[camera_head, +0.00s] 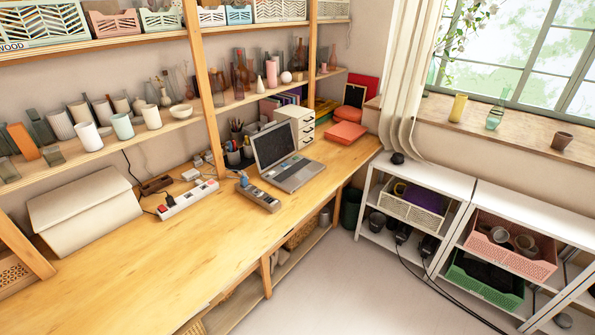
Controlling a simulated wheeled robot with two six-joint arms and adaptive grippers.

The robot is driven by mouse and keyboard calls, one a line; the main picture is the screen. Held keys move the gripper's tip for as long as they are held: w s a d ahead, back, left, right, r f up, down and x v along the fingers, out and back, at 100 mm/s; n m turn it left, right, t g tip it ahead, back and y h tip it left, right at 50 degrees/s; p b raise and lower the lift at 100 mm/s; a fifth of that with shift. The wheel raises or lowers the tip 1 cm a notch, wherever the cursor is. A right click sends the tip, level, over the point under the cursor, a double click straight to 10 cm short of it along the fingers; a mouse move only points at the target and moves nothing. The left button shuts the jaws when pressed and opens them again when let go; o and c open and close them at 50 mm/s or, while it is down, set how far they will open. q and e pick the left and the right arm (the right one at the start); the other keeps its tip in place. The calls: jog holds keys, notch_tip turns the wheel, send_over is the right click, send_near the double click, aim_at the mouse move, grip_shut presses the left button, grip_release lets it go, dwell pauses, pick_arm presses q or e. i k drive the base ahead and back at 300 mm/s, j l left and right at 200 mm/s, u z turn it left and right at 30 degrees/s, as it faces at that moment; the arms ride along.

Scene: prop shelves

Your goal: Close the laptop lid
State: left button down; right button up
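An open laptop (296,173) stands on the wooden desk (165,255), toward its far right end. Its screen lid (273,146) is raised, roughly upright, with a dark screen. The keyboard base lies flat and points toward the desk's front edge. Neither my left nor my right gripper is in the head view.
A grey device (258,196) and a white power strip (188,198) lie left of the laptop. Pen holders and a small white drawer box (298,124) stand behind it. A white shelf unit (430,180) stands to the right. The desk's left front is clear.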

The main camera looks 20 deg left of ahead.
aim_at(271, 145)
jog(key=i+l+u, duration=0.15)
jog(key=i+l, duration=0.15)
jog(key=i+l+u, duration=0.15)
jog(key=l, duration=0.3)
jog(key=i+l+u, duration=0.2)
jog(key=i+l, duration=0.15)
